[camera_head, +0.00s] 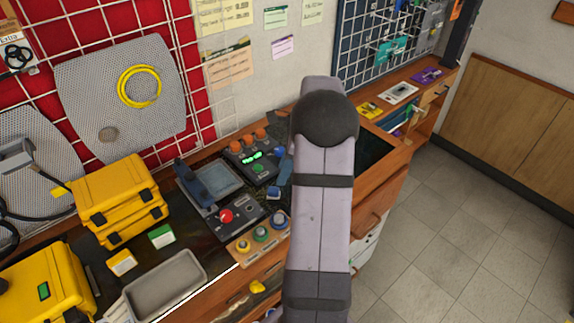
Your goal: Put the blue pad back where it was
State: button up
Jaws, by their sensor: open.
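A small blue piece (285,174) shows beside the left edge of my arm, near the control boxes; my arm may hide part of it. A larger dark blue piece (194,184) lies tilted along the left edge of a grey square plate (216,184). I cannot tell which of these is the blue pad. My gripper is not visible; my arm crosses the middle of the view and covers part of the bench.
A black box with a red button (226,215) and a wooden block with round knobs (262,235) stand on the bench. A grey tray (165,285) and yellow cases (116,195) are at left. A dark bench area (375,149) right of my arm looks clear.

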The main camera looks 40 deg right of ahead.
jog(key=shift+v, duration=1.55)
jog(key=s+a+f+n+g, duration=0.1)
jog(key=s+a+n, duration=0.1)
jog(key=a+n, duration=0.6)
jog(key=s+a+n+g, duration=0.15)
jog(key=a+n, duration=0.35)
jog(key=a, duration=0.5)
jog(key=s+a+f+n+h, duration=0.2)
jog(key=s+a+f+n, duration=0.1)
jog(key=s+a+n, duration=0.7)
jog(key=s+n, duration=0.3)
jog(key=n, duration=0.1)
jog(key=shift+a+f, duration=0.15)
jog(key=shift+f, duration=0.15)
